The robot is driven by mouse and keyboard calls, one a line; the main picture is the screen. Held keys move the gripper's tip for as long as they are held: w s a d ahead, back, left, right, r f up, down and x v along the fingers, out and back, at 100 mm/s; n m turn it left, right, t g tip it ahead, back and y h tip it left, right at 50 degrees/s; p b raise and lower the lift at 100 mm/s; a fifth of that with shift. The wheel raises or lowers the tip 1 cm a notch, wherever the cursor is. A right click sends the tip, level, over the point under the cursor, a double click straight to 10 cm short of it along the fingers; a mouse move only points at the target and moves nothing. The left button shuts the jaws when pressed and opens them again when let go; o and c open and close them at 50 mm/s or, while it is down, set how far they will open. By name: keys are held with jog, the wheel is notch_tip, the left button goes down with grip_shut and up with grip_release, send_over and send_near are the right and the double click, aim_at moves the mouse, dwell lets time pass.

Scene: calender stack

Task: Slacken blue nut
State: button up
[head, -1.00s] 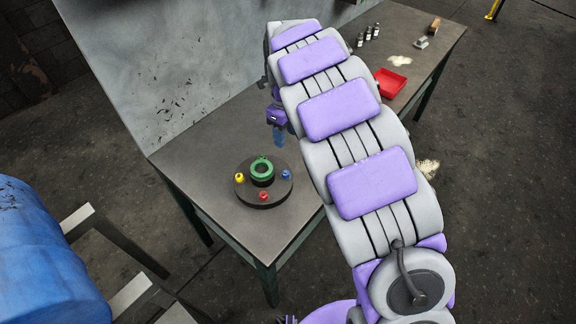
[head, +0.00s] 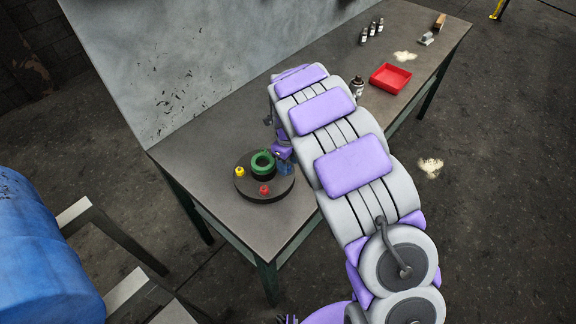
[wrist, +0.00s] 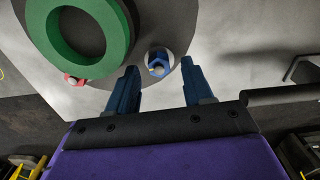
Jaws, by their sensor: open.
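The blue nut (wrist: 158,66) shows in the wrist view, on the dark round plate, just beyond and between my open fingers. My gripper (wrist: 158,82) is open and empty, its two blue fingers apart and not touching the nut. In the head view my gripper (head: 285,168) is low at the right edge of the round plate (head: 262,196) and hides the blue nut. A green ring (head: 262,163) stands at the plate's middle. A yellow nut (head: 240,172) and a red nut (head: 264,190) sit on the plate's rim.
The plate lies on a grey workbench (head: 215,215) near its front end. A grey wall panel (head: 190,60) rises along the bench's left side. A blue barrel (head: 40,255) is at left.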

jog(key=shift+f, duration=0.55)
grip_shut()
